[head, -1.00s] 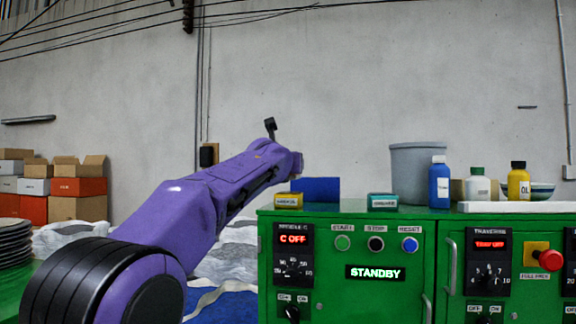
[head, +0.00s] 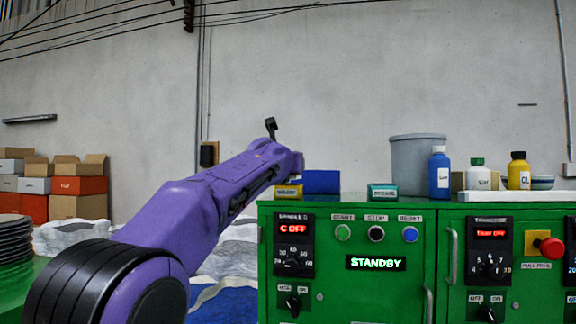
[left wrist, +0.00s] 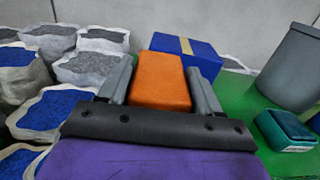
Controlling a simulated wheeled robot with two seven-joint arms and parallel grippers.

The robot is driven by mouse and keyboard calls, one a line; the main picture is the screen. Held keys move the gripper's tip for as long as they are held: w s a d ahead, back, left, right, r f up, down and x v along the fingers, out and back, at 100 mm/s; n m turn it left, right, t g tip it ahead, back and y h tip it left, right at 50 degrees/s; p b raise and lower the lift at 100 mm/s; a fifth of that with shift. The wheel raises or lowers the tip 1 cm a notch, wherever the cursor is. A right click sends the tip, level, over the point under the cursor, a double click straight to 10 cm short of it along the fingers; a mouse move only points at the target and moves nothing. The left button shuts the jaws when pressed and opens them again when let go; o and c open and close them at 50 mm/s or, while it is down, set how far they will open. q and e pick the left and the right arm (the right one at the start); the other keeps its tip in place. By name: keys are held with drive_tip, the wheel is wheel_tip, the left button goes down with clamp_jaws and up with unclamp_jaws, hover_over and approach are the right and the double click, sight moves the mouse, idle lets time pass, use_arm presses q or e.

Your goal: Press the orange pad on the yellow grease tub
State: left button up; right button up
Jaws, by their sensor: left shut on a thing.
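The orange pad (left wrist: 162,82) is a block between the fingers of my left gripper (left wrist: 161,85), which is shut on it in the left wrist view. The yellow grease tub (head: 288,192) stands on the green cabinet top just below and slightly left of the gripper's end. I cannot tell whether pad and tub touch. The tub is not visible in the left wrist view. My right gripper is out of view.
A blue box (head: 321,182) stands behind the tub. A teal tub (head: 383,192) is to its right, also in the left wrist view (left wrist: 285,130). A grey bin (head: 415,165) and several bottles stand further right. Green top lies clear between the tubs.

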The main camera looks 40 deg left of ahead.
use_arm(q)
drive_tip(key=shift+f+b, duration=0.45)
drive_tip(key=shift+f, duration=0.1)
idle(0.4)
drive_tip(key=shift+f, duration=0.1)
idle(0.9)
wheel_tip(320, 180, up, 7)
drive_tip(key=p, duration=0.8)
idle(0.7)
